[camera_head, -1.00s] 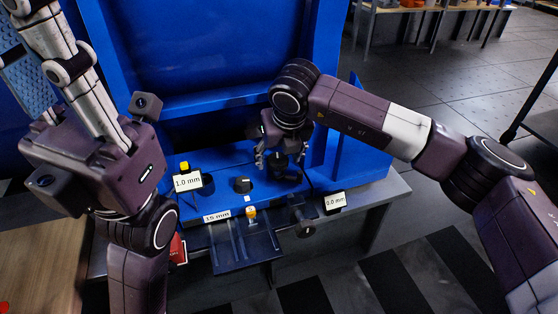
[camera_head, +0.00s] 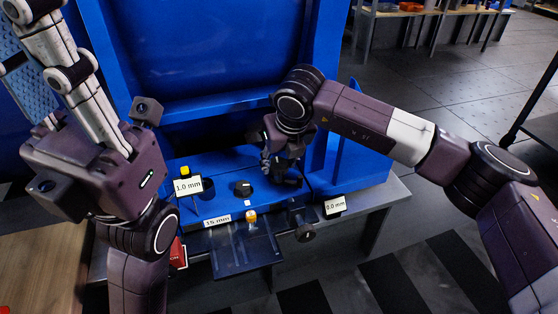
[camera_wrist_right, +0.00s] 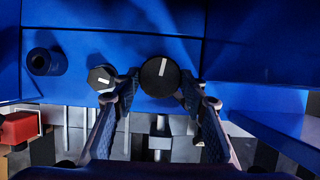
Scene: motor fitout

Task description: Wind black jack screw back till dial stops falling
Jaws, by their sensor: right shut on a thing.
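The black jack screw (camera_wrist_right: 160,76) shows in the right wrist view as a round black head with a white mark on its face. My right gripper (camera_wrist_right: 163,97) has one finger on each side of it and is shut on it. In the head view my right gripper (camera_head: 284,172) points down at the right part of the blue fixture, and its fingers and wrist hide the screw. The labelled readouts show 1.0 mm (camera_head: 187,187) on the left and 0.0 mm (camera_head: 335,205) on the right. My left gripper's fingers are not visible.
A second dark knob with a white mark (camera_head: 243,188) stands left of my right gripper. A 15 mm label (camera_head: 217,219), a yellow-orange piece (camera_head: 251,216) and a round black handwheel (camera_head: 305,232) are at the front. A blue wall rises behind.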

